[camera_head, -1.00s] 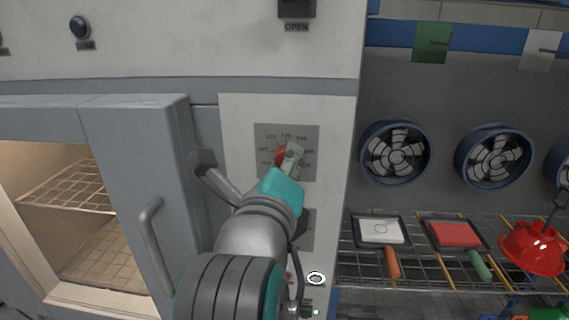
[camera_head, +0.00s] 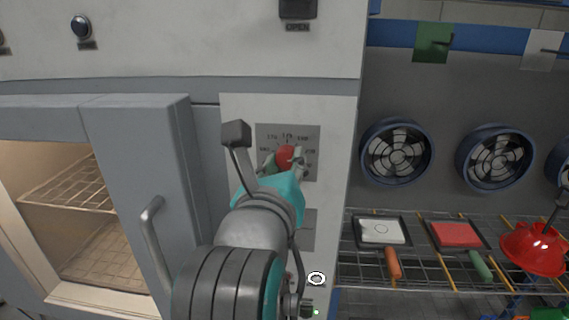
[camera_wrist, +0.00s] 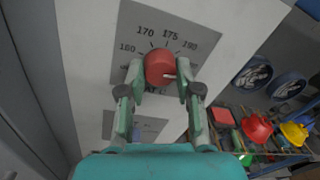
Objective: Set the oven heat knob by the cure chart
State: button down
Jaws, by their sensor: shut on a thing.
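The red round heat knob (camera_wrist: 158,64) sits on a grey dial plate (camera_wrist: 205,38) on the oven's white panel. In the wrist view 160, 170 and 175 are readable on the dial, with what looks like 190 to the right. A pale mark on the knob points to the picture's right. My gripper (camera_wrist: 161,74) is shut on the knob, one finger on each side. In the head view the knob (camera_head: 286,153) shows between the fingers, and my gripper hides the dial's lower part. No readable cure chart shows.
The oven door (camera_head: 140,170) with its bar handle (camera_head: 152,240) stands left of the panel; wire racks show inside the oven. A wire shelf (camera_head: 420,278) at right holds trays and a red hood (camera_head: 533,250). Round fans (camera_head: 397,152) line the wall behind.

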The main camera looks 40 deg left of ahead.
jog(key=shift+f, duration=0.1)
jog(key=c, duration=0.8)
grip_release()
jog(key=v, duration=0.7)
jog(key=shift+s+d, duration=0.1)
jog(key=shift+s, duration=0.1)
